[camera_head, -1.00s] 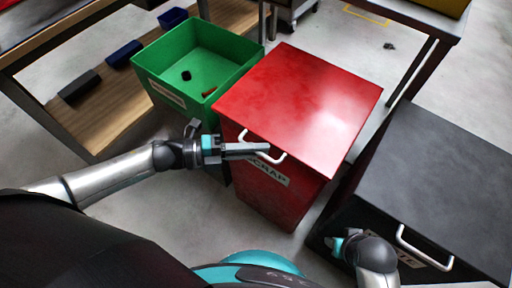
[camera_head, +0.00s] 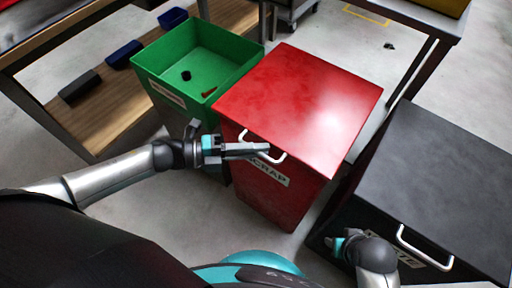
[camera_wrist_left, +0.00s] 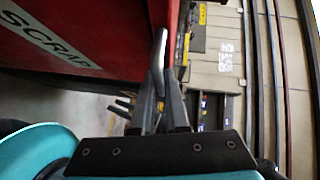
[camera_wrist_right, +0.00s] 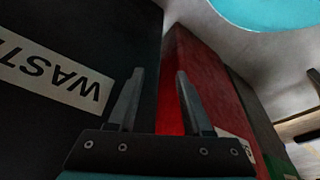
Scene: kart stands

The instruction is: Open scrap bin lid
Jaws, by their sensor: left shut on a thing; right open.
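The red scrap bin (camera_head: 262,200) stands in the middle of the head view, with a SCRAP label on its front. Its flat red lid (camera_head: 300,105) lies closed on top. A white handle (camera_head: 276,157) sits at the lid's front edge. My left gripper (camera_head: 262,148) is shut on the handle; the left wrist view (camera_wrist_left: 163,75) shows its fingers together beside the red bin, with the grip itself partly hidden. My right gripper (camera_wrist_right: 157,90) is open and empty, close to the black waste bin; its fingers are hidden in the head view.
The black waste bin (camera_head: 440,170) with a white handle (camera_head: 424,250) stands right of the scrap bin. An open green bin (camera_head: 240,72) holding small pieces stands to the left. A workbench (camera_head: 100,120) with small blue containers is at far left, a table (camera_head: 420,25) behind.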

